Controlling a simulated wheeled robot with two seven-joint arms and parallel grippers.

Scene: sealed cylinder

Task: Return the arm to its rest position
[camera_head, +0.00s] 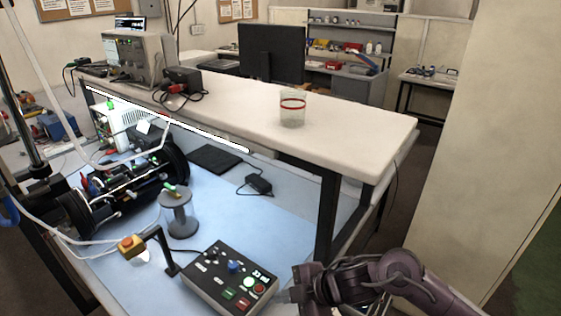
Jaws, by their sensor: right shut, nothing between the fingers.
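My right arm comes in from the bottom right, dark purple-grey. Its gripper (287,296) is shut and empty, at the right edge of the black control box (212,280). I cannot tell whether it touches the box. The box has knobs, a lit green round button and red and green switches. A small clear cylinder with grey end caps (180,214) stands upright on the blue bench surface, with a green and orange fitting on top. My left gripper is not in view.
A large cylinder apparatus (125,190) lies at left. A beige panel (485,150) rises at right.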

